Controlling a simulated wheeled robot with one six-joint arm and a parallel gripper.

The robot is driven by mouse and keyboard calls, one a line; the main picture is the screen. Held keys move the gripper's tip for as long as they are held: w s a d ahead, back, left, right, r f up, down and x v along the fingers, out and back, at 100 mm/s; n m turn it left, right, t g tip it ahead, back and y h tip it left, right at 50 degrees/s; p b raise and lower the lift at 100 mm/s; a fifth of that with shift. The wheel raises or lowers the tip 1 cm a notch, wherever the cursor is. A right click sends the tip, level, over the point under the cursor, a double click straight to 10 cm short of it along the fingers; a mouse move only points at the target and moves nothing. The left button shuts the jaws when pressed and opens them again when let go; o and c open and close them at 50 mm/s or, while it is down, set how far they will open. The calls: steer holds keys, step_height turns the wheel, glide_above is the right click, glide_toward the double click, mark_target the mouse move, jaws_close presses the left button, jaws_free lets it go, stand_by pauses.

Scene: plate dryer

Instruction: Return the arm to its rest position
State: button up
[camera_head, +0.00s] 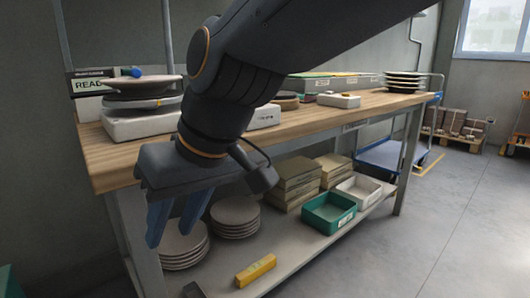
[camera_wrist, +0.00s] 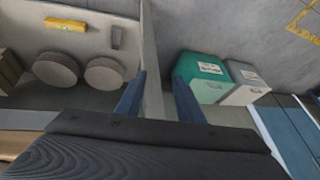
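My gripper (camera_head: 172,232) hangs from my arm at the front left of the workbench (camera_head: 130,163). Its two blue fingers point down, spread apart, with nothing between them. In the wrist view the fingers (camera_wrist: 159,86) are also apart and empty. In the head view the gripper is in front of the lower shelf (camera_head: 285,240) and hides part of it. No finger visibly holds a thing, though the view does not settle how near the bench edge they are.
On the bench are a plate on a white device (camera_head: 140,127) and stacked plates (camera_head: 405,80). A blue cart (camera_head: 385,156) stands beyond. Floor at right is clear.

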steer(key=s+d+f+m+g+h+b, duration=0.1)
steer(key=s+d+f+h+b, duration=0.15)
steer(key=d+f, duration=0.55)
steer(key=s+d+f+m+g+h+b, duration=0.15)
steer(key=d+f+b, duration=0.25)
steer(key=f, duration=0.7)
steer(key=d+r+m+p, duration=0.2)
steer(key=d+r+p, duration=0.5)
steer(key=p, duration=0.5)
steer(key=d+r+m+p, duration=0.2)
steer(key=d+r+p, duration=0.5)
steer(key=r+p, duration=0.4)
steer(key=s+d+r+m+h+p, duration=0.1)
steer(key=d+r+m+p, duration=0.2)
steer(key=d+r+p, duration=0.4)
step_height(320, 180, up, 3)
steer(key=p, duration=0.7)
steer(key=shift+p, duration=0.35)
